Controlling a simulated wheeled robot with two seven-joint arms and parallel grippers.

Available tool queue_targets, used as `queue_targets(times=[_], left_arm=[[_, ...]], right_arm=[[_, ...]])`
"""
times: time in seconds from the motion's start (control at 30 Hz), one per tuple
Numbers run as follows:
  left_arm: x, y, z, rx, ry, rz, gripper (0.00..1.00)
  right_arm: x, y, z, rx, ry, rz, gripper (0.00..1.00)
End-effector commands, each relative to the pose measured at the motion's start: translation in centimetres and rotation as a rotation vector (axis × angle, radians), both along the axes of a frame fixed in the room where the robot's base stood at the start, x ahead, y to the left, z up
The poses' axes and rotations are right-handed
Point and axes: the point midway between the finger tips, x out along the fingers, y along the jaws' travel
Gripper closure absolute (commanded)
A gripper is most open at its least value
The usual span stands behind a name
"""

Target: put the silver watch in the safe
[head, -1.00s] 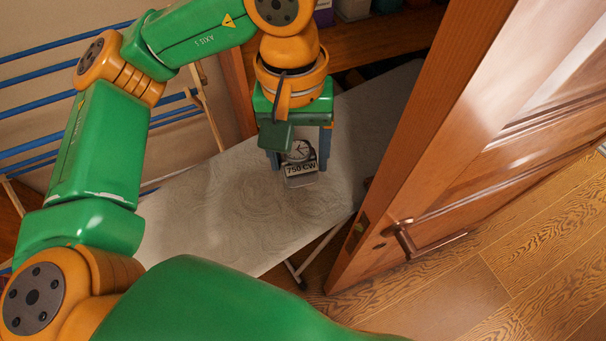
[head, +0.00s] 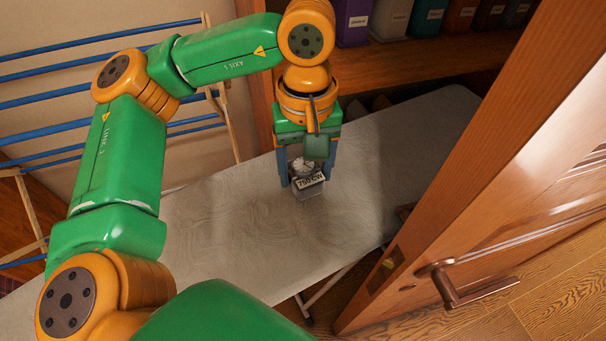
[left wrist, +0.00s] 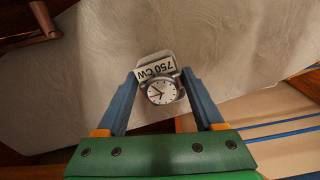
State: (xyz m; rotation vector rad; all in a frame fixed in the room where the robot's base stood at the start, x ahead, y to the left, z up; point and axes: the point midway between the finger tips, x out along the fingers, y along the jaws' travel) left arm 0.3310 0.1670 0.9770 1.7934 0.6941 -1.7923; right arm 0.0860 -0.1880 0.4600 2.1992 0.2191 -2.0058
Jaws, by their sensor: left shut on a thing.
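The silver watch (head: 303,167), with a round white dial, sits between the fingers of my left gripper (head: 308,184). In the left wrist view the dial of the watch (left wrist: 161,91) faces the camera, and the fingertips of my left gripper (left wrist: 160,76) are closed on its sides. The gripper points down over a grey-white ironing board, and any gap beneath is unclear. No safe shows. My right gripper is out of view.
The ironing board (head: 240,230) lies under my left gripper, its cover otherwise bare. A wooden door (head: 470,180) with a handle (head: 462,290) stands at the right. A shelf (head: 420,62) with several coloured boxes is behind. A rack with blue rods (head: 80,100) stands at the left.

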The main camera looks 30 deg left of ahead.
Motion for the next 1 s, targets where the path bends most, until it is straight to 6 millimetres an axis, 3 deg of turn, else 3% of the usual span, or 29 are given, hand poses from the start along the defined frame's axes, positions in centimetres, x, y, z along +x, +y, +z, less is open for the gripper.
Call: queue_targets(times=[0.1,0.23,0.6,0.63,0.73,1.0], left_arm=[[0.5,1.1,-1.8,0.002,0.003,0.001,0.92],[0.5,1.0,-3.9,0.001,0.001,0.000,0.92],[0.5,0.9,-4.8,-0.001,-0.001,0.001,0.92],[0.5,0.9,-4.8,-0.001,-0.001,0.001,0.28],[0.5,0.9,-4.6,-0.001,-0.001,0.001,0.01],[0.5,0.9,-4.1,0.000,-0.001,0.001,0.00]], right_arm=[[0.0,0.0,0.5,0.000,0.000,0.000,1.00],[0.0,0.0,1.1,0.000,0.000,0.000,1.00],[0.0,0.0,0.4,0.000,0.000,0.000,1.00],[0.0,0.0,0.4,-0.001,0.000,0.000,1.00],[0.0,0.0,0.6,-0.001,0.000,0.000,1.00],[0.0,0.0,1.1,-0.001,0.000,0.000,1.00]])
